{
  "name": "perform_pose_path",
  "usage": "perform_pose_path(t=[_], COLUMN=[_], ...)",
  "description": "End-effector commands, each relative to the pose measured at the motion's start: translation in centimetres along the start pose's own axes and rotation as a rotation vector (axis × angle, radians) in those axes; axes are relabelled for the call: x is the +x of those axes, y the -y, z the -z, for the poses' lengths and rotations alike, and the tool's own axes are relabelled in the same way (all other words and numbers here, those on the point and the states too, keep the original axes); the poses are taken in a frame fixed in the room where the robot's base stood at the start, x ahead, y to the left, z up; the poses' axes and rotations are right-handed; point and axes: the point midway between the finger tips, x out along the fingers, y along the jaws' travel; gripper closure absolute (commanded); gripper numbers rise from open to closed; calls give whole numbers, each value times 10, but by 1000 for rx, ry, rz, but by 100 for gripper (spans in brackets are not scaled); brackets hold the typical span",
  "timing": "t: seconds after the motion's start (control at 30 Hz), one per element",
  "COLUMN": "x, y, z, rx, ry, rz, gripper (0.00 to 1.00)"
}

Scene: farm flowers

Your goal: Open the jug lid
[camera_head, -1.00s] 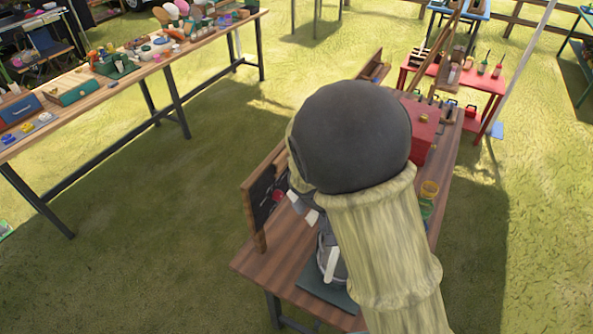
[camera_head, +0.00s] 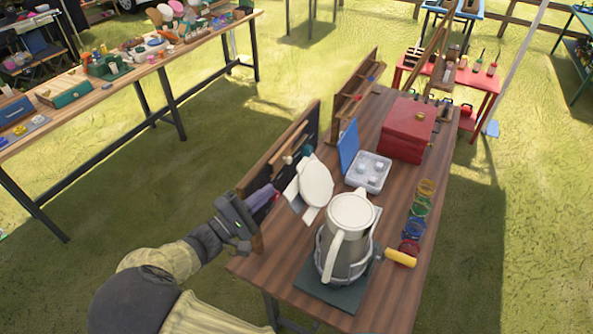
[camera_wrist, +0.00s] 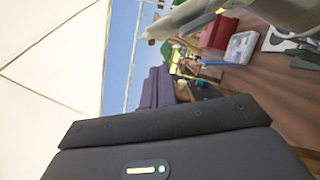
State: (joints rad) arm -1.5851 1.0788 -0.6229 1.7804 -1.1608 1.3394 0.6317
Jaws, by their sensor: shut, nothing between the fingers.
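The jug (camera_head: 345,256) is a grey vessel with a white handle, standing upright on a dark mat (camera_head: 312,290) at the near end of the table. Its round white lid (camera_head: 351,211) lies flat across the top and looks closed. My gripper (camera_head: 272,193) is to the left of the jug, apart from it, by the table's left edge. Its purple-grey fingers are shut and empty and also show in the wrist view (camera_wrist: 157,88). A large pale shape crosses the top of the wrist view; I cannot tell whether it is the jug.
White round and flat pieces (camera_head: 316,183) stand close beyond my gripper, beside a dark upright board (camera_head: 292,146). A clear tray (camera_head: 369,172), a red box (camera_head: 407,130), coloured rings (camera_head: 418,208) and a yellow-handled tool (camera_head: 400,258) share the table (camera_head: 396,298).

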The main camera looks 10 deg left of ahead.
Motion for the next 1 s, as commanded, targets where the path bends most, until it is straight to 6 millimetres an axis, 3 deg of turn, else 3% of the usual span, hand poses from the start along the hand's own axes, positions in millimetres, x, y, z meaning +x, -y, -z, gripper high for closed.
perform_pose_path(t=[0.27,0.43,1.0], x=[-4,6,92], y=[-1,-2,-2], z=[1,0,0], rx=[0,0,1], ry=[-8,-5,-3], rz=[0,1,2], gripper=[100,100,100])
